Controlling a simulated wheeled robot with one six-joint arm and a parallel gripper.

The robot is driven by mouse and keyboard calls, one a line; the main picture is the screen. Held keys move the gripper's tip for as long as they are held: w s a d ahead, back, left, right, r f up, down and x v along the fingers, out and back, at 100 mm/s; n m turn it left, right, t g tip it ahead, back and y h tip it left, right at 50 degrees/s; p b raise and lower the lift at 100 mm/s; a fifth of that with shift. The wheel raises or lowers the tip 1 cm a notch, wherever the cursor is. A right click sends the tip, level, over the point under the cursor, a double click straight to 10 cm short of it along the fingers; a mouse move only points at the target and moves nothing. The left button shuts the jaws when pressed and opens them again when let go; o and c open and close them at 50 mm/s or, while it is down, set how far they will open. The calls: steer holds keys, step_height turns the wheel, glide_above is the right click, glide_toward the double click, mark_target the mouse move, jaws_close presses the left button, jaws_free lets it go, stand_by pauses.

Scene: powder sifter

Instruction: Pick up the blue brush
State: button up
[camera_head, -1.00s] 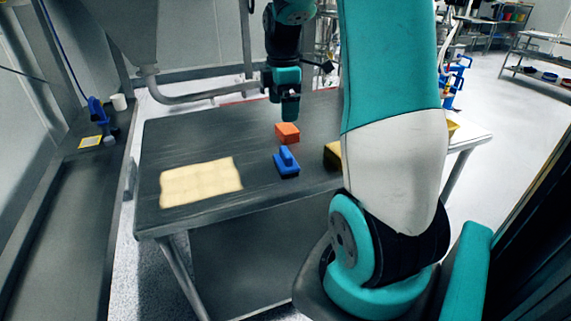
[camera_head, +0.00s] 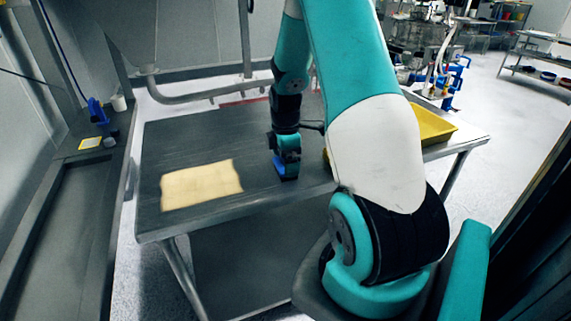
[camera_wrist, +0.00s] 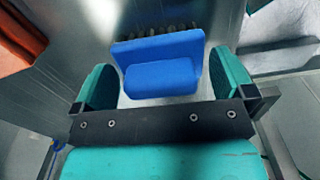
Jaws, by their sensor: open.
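The blue brush (camera_head: 281,165) is on the dark table, mostly hidden by my gripper (camera_head: 287,160) in the head view. In the wrist view the blue brush (camera_wrist: 161,68) shows its block, its raised handle and dark bristles along the far edge. My gripper (camera_wrist: 160,88) is open, with one teal finger on each side of the brush handle. Gaps show between the fingers and the handle. I cannot tell how far down the fingertips reach beside it.
An orange block (camera_wrist: 22,38) lies to the left in the wrist view. A cream cloth (camera_head: 200,185) lies on the table (camera_head: 225,135) left of the gripper. A yellow tray (camera_head: 434,124) stands at the right. The table's left back part is clear.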

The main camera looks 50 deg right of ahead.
step_height(320, 180, down, 2)
steer(key=shift+c, duration=0.2)
steer(key=c, duration=0.6)
step_height(320, 180, up, 20)
steer(key=shift+r+b, duration=0.1)
steer(key=shift+b, duration=0.3)
steer(key=shift+c, duration=0.2)
